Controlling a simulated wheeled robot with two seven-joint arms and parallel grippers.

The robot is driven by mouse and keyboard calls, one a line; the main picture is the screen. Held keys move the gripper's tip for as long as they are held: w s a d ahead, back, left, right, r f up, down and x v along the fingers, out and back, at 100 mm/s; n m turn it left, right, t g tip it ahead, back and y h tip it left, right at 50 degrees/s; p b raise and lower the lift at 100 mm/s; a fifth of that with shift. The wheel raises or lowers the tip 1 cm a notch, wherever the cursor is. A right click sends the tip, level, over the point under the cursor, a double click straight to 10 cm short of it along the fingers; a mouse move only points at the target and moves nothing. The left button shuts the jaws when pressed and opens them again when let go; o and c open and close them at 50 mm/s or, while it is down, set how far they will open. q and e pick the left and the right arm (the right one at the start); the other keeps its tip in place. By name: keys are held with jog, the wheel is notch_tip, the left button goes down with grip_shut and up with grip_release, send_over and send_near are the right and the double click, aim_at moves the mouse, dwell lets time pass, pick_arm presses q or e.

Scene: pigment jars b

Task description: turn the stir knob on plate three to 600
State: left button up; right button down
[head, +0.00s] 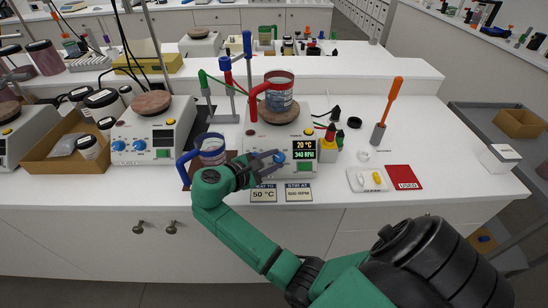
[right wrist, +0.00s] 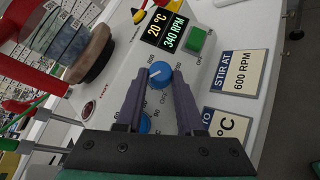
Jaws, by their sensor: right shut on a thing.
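Plate three (head: 258,160) is a white stirring hotplate with a round brown top. Its display (head: 304,150) reads 20 °C and 340 RPM. My right gripper (head: 276,158) reaches its front panel. In the right wrist view the fingertips (right wrist: 160,76) are shut on the sides of the blue stir knob (right wrist: 159,72), which has a white pointer mark. A second blue knob (right wrist: 145,122) is partly hidden behind a finger. A card (head: 299,193) reads STIR AT 600 RPM; it also shows in the right wrist view (right wrist: 238,72). My left gripper is out of view.
A jar (head: 279,100) with a red handle stands on the plate. A blue-handled jar (head: 212,158) stands to its left. A green button (right wrist: 197,40) is close to the stir knob. An orange-handled tool (head: 391,100) and a red USED mat (head: 403,177) are to the right.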

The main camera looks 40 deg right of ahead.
jog(key=m+g+y+p, duration=0.1)
jog(key=m, duration=0.1)
jog(key=m+g+y+p, duration=0.1)
jog(key=shift+w+r+m, duration=0.2)
jog(key=shift+r+m, duration=0.2)
jog(key=shift+w+d+r+m+g+y+p, duration=0.1)
jog(key=shift+m+g+y+p, duration=0.3)
jog(key=shift+m+p, duration=0.2)
jog(key=shift+d+r+m+g+y+p, duration=0.1)
jog(key=shift+m+g+y+p, duration=0.2)
jog(key=shift+m+y+p, duration=0.25)
jog(key=shift+d+m+g+y+p, duration=0.1)
jog(key=shift+m+g+y+p, duration=0.2)
jog(key=shift+m+y+p, duration=0.75)
jog(key=shift+d+m+p, duration=0.1)
jog(key=shift+m+p, duration=0.2)
jog(key=shift+m, duration=0.4)
jog(key=shift+f, duration=0.1)
jog(key=c, duration=0.5)
grip_release()
